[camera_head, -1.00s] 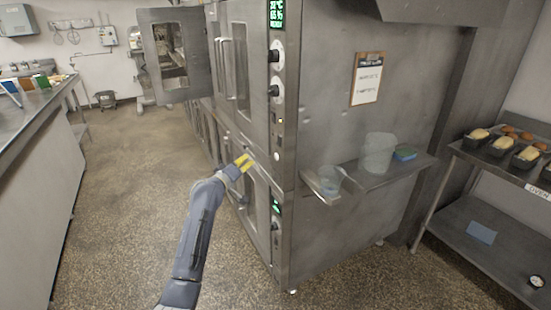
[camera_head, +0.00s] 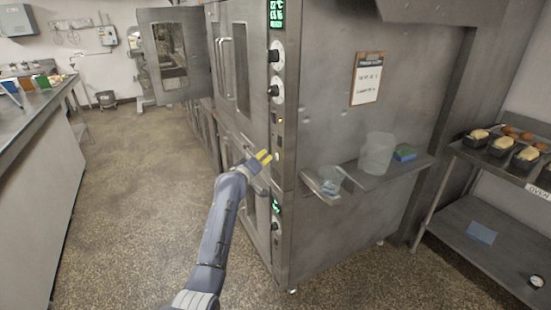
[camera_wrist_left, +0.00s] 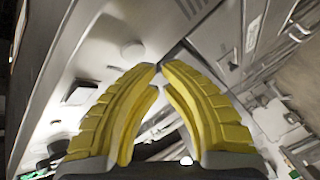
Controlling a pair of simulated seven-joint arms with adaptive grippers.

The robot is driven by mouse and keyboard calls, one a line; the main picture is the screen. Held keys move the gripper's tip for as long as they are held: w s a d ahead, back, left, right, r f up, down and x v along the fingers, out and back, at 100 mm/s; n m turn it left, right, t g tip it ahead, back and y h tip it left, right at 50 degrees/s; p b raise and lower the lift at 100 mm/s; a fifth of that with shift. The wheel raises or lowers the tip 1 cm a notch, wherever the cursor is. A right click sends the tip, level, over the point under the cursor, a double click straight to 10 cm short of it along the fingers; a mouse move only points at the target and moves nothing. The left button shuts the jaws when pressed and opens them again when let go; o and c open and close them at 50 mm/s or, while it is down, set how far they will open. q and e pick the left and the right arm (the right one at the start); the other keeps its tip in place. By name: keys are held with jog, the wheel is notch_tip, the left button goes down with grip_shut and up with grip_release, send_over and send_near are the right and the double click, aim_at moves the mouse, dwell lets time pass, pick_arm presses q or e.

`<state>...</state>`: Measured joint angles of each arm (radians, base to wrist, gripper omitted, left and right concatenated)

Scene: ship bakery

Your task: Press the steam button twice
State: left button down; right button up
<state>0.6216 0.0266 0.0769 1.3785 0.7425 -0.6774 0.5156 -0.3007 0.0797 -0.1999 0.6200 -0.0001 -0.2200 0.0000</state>
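The oven's control panel (camera_head: 278,108) runs down the front corner of the tall steel oven. A pale round button (camera_head: 277,157) is low on its upper part, below the knobs; I cannot read a label naming it as the steam button. My left gripper (camera_head: 267,157), with yellow fingers, is just left of this button. The gap is small, and I cannot tell if they touch. In the left wrist view the yellow fingers (camera_wrist_left: 159,68) come together at their tips with nothing between them. A pale disc (camera_wrist_left: 132,49) shows on the surface beyond them. My right gripper is not in view.
Black knobs (camera_head: 274,56) and a lower green display (camera_head: 276,206) share the oven front. A steel side shelf (camera_head: 352,181) holds a clear tub (camera_head: 377,153) and a jug (camera_head: 328,180). A rack with bread tins (camera_head: 501,146) stands right. The floor left is clear.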

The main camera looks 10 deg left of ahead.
pick_arm(q)
jog(key=shift+w+d, duration=0.5)
jog(key=shift+d, duration=0.15)
dwell(2.4)
jog(key=shift+a, duration=0.1)
jog(key=shift+s+a, duration=0.5)
jog(key=shift+a, duration=0.1)
dwell(0.4)
jog(key=shift+s+a, duration=1.65)
jog(key=shift+a, duration=0.2)
dwell(0.7)
